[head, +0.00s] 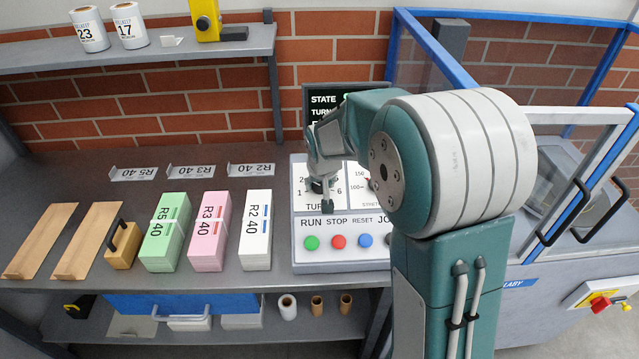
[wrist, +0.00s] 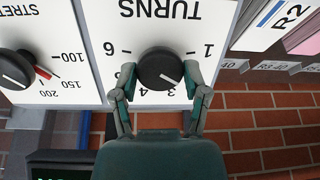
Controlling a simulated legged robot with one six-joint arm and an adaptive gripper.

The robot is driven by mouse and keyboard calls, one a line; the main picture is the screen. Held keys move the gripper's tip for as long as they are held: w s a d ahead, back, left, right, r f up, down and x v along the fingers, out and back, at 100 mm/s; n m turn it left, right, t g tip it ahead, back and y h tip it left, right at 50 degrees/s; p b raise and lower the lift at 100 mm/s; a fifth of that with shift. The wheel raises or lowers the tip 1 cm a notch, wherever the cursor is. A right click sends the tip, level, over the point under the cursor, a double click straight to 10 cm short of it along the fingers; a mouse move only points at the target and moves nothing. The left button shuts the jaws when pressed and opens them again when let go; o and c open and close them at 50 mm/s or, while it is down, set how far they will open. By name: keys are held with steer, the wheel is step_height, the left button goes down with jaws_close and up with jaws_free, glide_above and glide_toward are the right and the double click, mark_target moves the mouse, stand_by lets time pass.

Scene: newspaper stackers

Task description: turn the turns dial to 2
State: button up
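The turns dial (wrist: 160,68) is a round black knob on a white panel, upside down in the wrist view. Its white pointer line slants down and right there, between the 1 and the 3, toward where a finger covers the scale. The 2 is hidden there. My gripper (wrist: 160,76) has one finger on each side of the dial, and the fingertips appear to press its rim. In the head view my gripper (head: 322,190) reaches down over the same panel and mostly hides the dial; a 2 and a 1 show left of it, a 6 right.
A stretch dial (wrist: 14,69) sits beside the turns dial. Below the dials in the head view are a green button (head: 311,242), a red button (head: 338,241) and a blue button (head: 365,240). A dark state screen (head: 325,101) stands behind, partly covered by my arm. Paper stacks (head: 257,230) stand left.

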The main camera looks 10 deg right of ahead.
steer(key=shift+f+n, duration=0.1)
steer(key=shift+n, duration=0.2)
steer(key=o, duration=1.1)
steer(key=shift+a, duration=0.1)
steer(key=v, duration=1.2)
steer(key=shift+w+a, duration=0.1)
steer(key=shift+w, duration=0.05)
